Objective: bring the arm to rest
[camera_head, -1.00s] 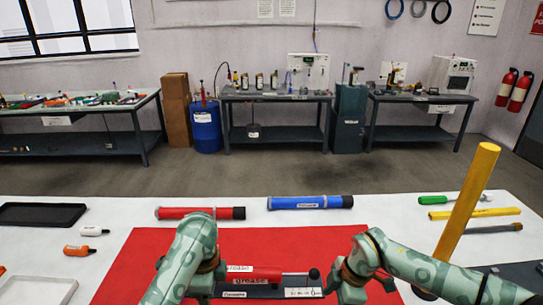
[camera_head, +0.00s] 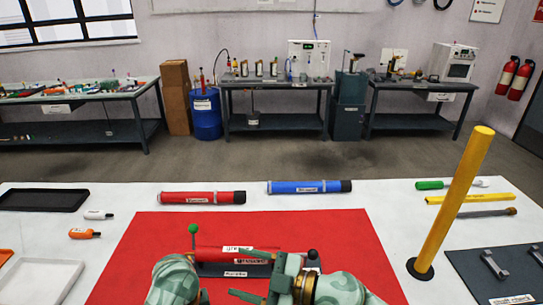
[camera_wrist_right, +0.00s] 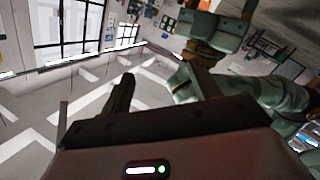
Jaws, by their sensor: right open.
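My right gripper (camera_head: 237,273) is in front of the red grease tube assembly in the head view. Its jaws are apart with nothing between them, pointing left. In the right wrist view its dark fingers (camera_wrist_right: 160,100) stand apart and empty. My left arm (camera_head: 175,280) comes up at the bottom, left of the right gripper. Its jaws cannot be made out. The red grease tube (camera_head: 222,254) lies on a dark stand on the red mat (camera_head: 140,262). A green knob (camera_head: 193,229) stands at its left end and a black knob (camera_head: 312,254) at its right.
A red tube (camera_head: 200,197) and a blue tube (camera_head: 308,186) lie behind the mat. A tall yellow post (camera_head: 455,200) stands to the right, near a dark handled tray (camera_head: 500,262). Small bottles (camera_head: 85,233) and a black tray (camera_head: 42,199) lie left. White table shows between.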

